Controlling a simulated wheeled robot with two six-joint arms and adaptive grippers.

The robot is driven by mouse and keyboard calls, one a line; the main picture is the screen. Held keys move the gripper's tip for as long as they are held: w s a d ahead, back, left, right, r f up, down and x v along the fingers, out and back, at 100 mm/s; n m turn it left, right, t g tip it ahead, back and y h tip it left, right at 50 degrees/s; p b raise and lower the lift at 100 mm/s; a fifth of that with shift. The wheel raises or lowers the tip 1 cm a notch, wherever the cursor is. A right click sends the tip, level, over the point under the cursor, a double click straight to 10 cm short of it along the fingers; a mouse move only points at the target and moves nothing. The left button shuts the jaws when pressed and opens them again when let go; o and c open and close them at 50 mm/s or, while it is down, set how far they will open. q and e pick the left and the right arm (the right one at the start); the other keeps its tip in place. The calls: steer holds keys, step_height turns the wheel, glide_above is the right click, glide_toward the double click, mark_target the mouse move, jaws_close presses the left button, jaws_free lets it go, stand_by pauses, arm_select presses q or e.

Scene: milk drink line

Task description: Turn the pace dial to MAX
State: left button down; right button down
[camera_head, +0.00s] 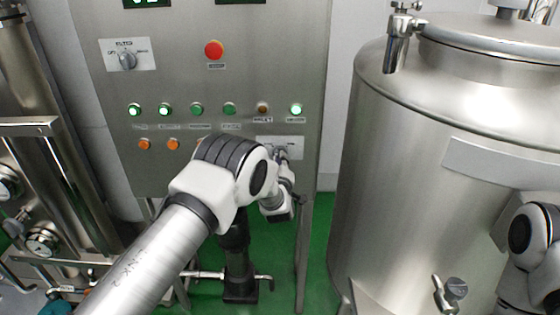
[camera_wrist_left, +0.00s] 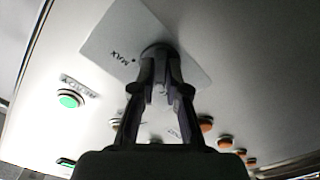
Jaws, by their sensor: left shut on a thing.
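The pace dial (camera_wrist_left: 157,50) is a dark round knob on a pale label plate (camera_wrist_left: 190,45) of the control panel. The word MAX shows upside down on the plate, left of the knob, with a small dot beside it. My left gripper (camera_wrist_left: 160,80) is shut on the knob, with a finger on each side. In the head view the left gripper (camera_head: 282,158) is at the plate at the panel's lower right, partly hidden by my arm. The fingers hide the knob's pointer, so I cannot tell its setting. My right gripper is not in view.
The steel panel (camera_head: 170,85) carries a red button (camera_head: 214,50), another dial (camera_head: 127,60) at upper left, and rows of green and orange buttons. A large steel tank (camera_head: 400,150) stands close on the right. Pipes and gauges (camera_head: 42,241) are at left.

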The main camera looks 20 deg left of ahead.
arm_select(q)
steer(key=m+b, duration=0.6)
steer(key=m, duration=0.3)
steer(key=m+b, duration=0.6)
steer(key=m, duration=0.3)
steer(key=shift+a+f, duration=0.15)
steer(key=shift+f, duration=0.05)
stand_by(0.7)
steer(key=c, duration=1.2)
jaws_free()
steer(key=shift+r, duration=0.1)
steer(key=shift+s, duration=0.1)
